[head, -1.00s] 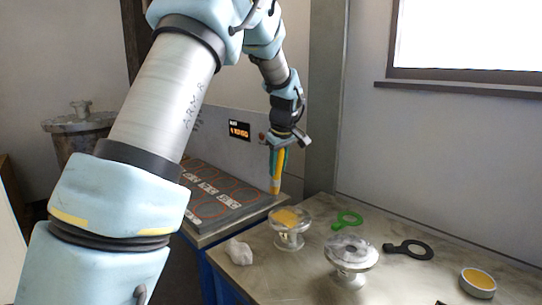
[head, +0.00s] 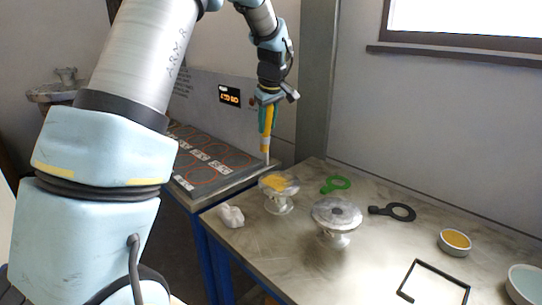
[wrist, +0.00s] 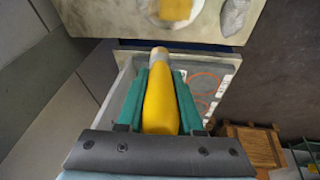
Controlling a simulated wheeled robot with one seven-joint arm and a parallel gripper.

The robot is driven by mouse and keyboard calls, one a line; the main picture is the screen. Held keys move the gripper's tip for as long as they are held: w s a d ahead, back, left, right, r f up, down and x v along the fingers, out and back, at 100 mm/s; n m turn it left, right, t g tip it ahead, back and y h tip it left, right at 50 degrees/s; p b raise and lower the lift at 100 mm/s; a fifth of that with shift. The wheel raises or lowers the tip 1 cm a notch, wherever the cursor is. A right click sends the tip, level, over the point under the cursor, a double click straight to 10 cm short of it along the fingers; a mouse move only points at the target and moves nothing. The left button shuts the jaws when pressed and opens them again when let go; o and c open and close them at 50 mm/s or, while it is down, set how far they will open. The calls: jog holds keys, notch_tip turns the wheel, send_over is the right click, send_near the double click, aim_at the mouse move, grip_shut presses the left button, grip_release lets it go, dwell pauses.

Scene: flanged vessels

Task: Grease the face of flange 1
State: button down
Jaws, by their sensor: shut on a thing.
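My gripper (head: 268,102) is shut on a brush-like tool with a yellow handle (head: 265,138). In the wrist view the green fingers (wrist: 158,95) clasp both sides of the handle (wrist: 160,105), with a pale band at its far end. In the head view the tool points down, its tip appearing just above and left of a flanged glass-like vessel (head: 279,197) with a yellow patch (head: 279,182) on its top. A second flanged vessel (head: 337,214), with a grey top, stands to its right. I cannot tell which flange is number 1.
The metal table (head: 290,255) also holds a white crumpled cloth (head: 231,216), a green ring tool (head: 336,184), a black ring tool (head: 393,211), a dish of yellow paste (head: 455,241), a black square frame (head: 436,283) and a pale bowl (head: 524,284). A panel with red rings (head: 215,165) lies behind.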

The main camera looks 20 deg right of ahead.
jog(key=shift+d, duration=0.1)
jog(key=shift+s+d+f+g+y+p, duration=0.15)
jog(key=shift+s+d+y+p, duration=0.15)
jog(key=shift+d+y+p, duration=0.35)
jog(key=shift+s+d+f+g+y+p, duration=0.15)
jog(key=shift+s+d+y+p, duration=0.2)
jog(key=shift+d+p, duration=0.5)
jog(key=shift+d, duration=0.1)
